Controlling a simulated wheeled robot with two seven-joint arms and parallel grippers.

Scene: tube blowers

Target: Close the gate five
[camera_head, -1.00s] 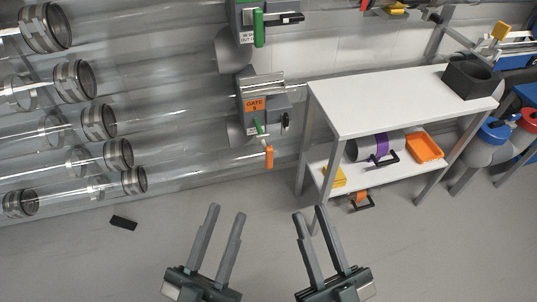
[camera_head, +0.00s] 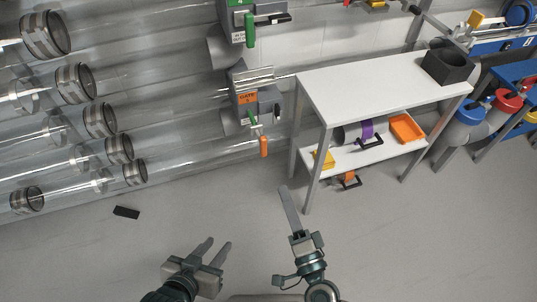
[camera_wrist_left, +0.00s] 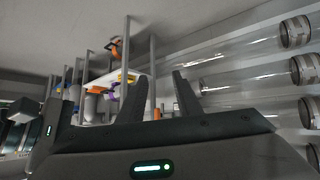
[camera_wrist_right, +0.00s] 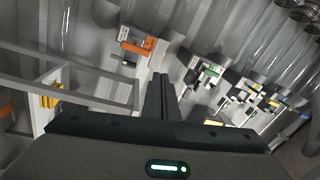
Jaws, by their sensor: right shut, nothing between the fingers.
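Gate five (camera_head: 247,98) has an orange label and sits on a clear tube left of the white bench. A green lever (camera_head: 253,117) and an orange handle (camera_head: 263,146) hang below the label. An orange-marked gate (camera_wrist_right: 136,42) shows in the right wrist view, ahead of my fingers; its label is unreadable there. My right gripper (camera_head: 284,191) is shut and empty, below and right of the orange handle and apart from it. Its joined fingers also show in the right wrist view (camera_wrist_right: 160,85). My left gripper (camera_head: 219,245) is open and empty, low over the floor.
The white two-level bench (camera_head: 370,84) stands close to the right of gate five, with its legs near my right gripper. A green-labelled gate (camera_head: 242,20) is above gate five. A black bar (camera_head: 126,212) lies on the floor.

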